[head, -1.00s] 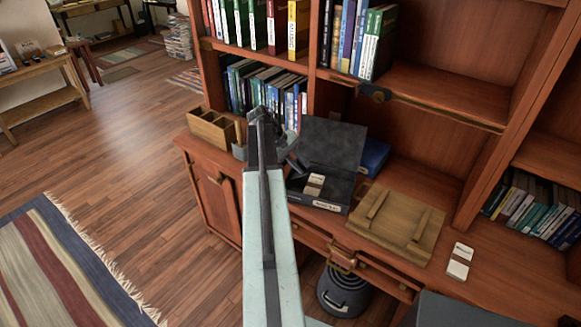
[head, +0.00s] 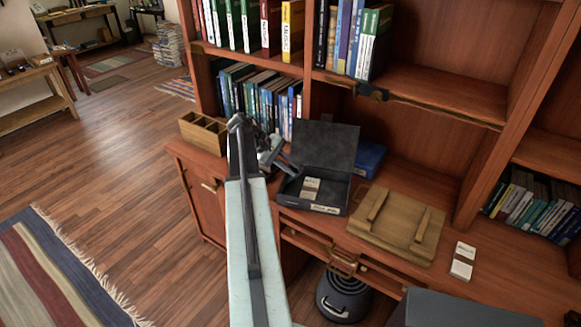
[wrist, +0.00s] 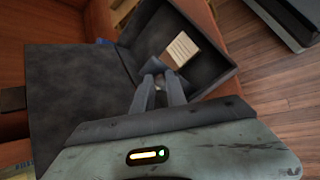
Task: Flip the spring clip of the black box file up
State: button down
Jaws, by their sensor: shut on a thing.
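The black box file (head: 326,146) stands open on the desk, its lid raised at the back. In the wrist view its dark lid (wrist: 75,105) fills the left and its tray wall (wrist: 214,38) surrounds a pale card or paper stack (wrist: 180,48). My gripper (head: 295,172) reaches in at the tray's left side. In the wrist view my gripper (wrist: 158,80) has both fingertips low inside the tray, close together around a small piece, apparently the spring clip. The fingers hide most of the clip, so its angle cannot be told.
A wooden organiser (head: 204,132) stands to the left, and a blue box (head: 368,158) lies behind the file on the right. A wooden board with two bars (head: 398,225) and a white card (head: 463,260) lie right. Shelves of books rise behind.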

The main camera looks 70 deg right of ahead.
dwell(0.8)
jog(key=c, duration=1.3)
grip_release()
jog(key=shift+c, duration=0.2)
jog(key=shift+w+r, duration=0.1)
jog(key=p+v, duration=0.5)
jog(key=v, duration=0.2)
jog(key=shift+w+r+p, duration=0.2)
jog(key=shift+w+p, duration=0.05)
jog(key=shift+p, duration=0.05)
jog(key=shift+a, duration=0.1)
